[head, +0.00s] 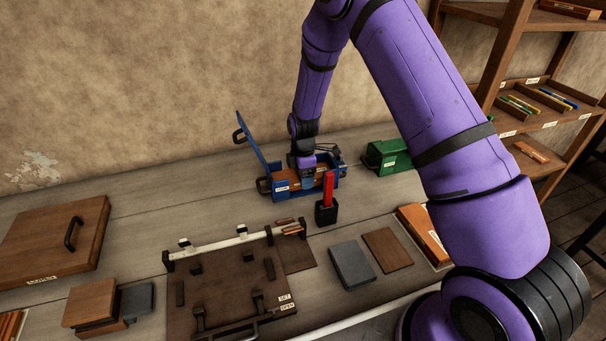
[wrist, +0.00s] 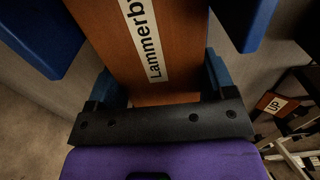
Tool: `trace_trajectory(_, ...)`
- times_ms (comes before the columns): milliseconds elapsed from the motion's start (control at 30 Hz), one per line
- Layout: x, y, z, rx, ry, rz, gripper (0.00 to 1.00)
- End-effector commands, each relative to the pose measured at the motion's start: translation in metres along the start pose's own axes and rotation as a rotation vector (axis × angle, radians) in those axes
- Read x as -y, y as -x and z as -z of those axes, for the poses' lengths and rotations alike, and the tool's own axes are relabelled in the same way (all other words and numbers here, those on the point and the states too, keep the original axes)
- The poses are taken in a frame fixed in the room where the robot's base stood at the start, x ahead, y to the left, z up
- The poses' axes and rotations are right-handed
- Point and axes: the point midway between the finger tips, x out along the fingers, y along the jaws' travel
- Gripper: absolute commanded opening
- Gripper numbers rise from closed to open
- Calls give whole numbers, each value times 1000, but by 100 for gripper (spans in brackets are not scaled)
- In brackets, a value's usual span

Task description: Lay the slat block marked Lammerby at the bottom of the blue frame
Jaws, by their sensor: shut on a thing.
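The brown wooden slat block with a white label reading Lammerby (wrist: 170,60) fills the middle of the wrist view. My gripper (wrist: 162,88) is shut on it, one finger at each side. In the head view my gripper (head: 305,174) points down into the blue frame (head: 306,192) on the bench. The frame's blue lid (head: 258,143) stands raised and tilted at its left. Blue parts show on both sides of the block in the wrist view. I cannot tell whether the block touches the frame's floor.
A black holder (head: 326,214) with a red piece stands just before the frame. A green box (head: 388,156) is to its right. A dark board with fittings (head: 225,290) lies in front, with grey (head: 351,264) and brown slabs (head: 387,249) beside it. Shelves stand at right.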

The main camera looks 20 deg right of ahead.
Motion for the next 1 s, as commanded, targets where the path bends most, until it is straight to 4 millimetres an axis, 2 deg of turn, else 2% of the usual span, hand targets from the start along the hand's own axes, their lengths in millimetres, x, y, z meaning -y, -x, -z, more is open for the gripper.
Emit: trace_trajectory(1000, 0, -6, 0, 0, 0, -1, 45)
